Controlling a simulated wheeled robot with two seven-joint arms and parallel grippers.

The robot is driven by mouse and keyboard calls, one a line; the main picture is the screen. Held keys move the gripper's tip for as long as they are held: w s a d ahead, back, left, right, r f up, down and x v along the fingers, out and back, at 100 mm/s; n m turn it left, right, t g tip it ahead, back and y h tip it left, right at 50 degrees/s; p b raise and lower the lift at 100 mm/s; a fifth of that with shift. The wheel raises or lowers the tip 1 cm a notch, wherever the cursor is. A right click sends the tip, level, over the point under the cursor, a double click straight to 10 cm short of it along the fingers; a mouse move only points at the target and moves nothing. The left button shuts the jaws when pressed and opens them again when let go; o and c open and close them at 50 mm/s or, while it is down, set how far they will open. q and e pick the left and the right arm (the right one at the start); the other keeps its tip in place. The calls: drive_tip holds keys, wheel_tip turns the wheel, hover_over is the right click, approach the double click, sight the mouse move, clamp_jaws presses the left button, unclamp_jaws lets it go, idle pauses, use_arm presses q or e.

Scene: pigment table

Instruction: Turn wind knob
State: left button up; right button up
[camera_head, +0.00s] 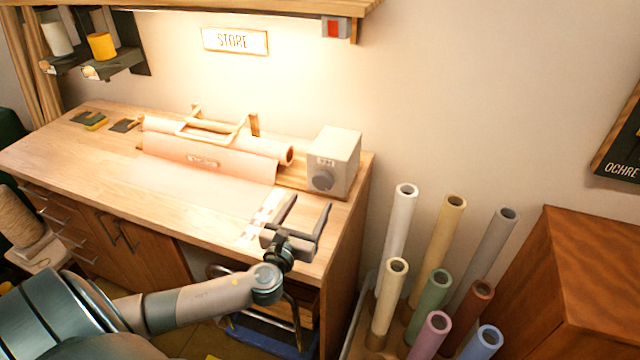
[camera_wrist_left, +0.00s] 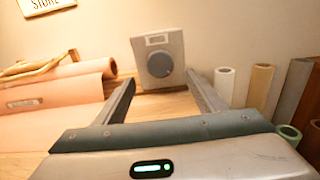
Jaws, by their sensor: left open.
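The wind knob (camera_head: 322,180) is a dark grey round dial on the front face of a pale box (camera_head: 343,163). The box stands at the right end of the wooden bench. In the left wrist view the knob (camera_wrist_left: 160,65) shows ahead, between my two fingers, with a small label above it. My left gripper (camera_head: 308,205) is open and empty over the bench's front right part, in front of the box and apart from the knob. My right gripper is not in view.
A roll of pinkish paper (camera_head: 215,155) in a wooden holder lies left of the box, its sheet spread on the bench (camera_head: 125,165). Several coloured tubes (camera_head: 435,240) stand on the floor to the right, beside a brown cabinet (camera_head: 590,280). A shelf (camera_head: 200,5) hangs above.

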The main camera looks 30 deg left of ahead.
sight(321, 185)
use_arm(q)
drive_tip(key=p+x, duration=0.1)
drive_tip(key=x, duration=0.7)
drive_tip(key=shift+w+p, duration=0.3)
drive_tip(key=shift+p, duration=0.1)
drive_tip(key=c, duration=1)
